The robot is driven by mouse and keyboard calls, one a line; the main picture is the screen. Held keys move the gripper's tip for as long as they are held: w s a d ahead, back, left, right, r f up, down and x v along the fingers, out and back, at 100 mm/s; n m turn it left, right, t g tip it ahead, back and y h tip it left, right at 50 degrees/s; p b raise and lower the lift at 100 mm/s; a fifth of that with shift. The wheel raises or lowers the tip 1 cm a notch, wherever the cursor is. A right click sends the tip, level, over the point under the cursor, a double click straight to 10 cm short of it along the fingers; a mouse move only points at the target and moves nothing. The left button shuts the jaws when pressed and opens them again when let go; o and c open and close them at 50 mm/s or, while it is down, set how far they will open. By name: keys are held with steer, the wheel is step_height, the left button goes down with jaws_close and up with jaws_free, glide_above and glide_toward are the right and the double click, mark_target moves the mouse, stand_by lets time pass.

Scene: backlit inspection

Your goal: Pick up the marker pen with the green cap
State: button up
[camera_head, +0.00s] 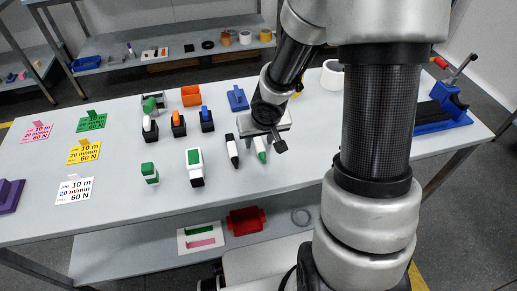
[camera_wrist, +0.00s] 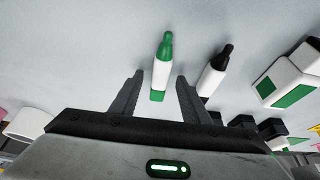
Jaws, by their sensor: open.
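The marker pen with the green cap (camera_wrist: 162,71) has a white body and green ends. In the wrist view it lies between the two fingers of my gripper (camera_wrist: 159,80), its green cap reaching beyond the fingertips. The fingers stand open, with a gap visible on both sides of the pen. In the head view the pen (camera_head: 261,151) shows below my gripper (camera_head: 264,141), partly hidden by it. A similar marker with a black cap (camera_wrist: 216,71) lies just outside the right finger in the wrist view; it also shows in the head view (camera_head: 232,151).
A white and green block-like item (camera_head: 195,167) and a smaller green and white one (camera_head: 149,173) stand left on the table (camera_head: 270,200). Several dark holders with coloured tops stand behind, near a blue item (camera_head: 237,98). A white roll (camera_head: 332,76) stands behind my arm. The table's front is clear.

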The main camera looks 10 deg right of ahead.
steer(key=shift+f, duration=0.1)
jaws_close()
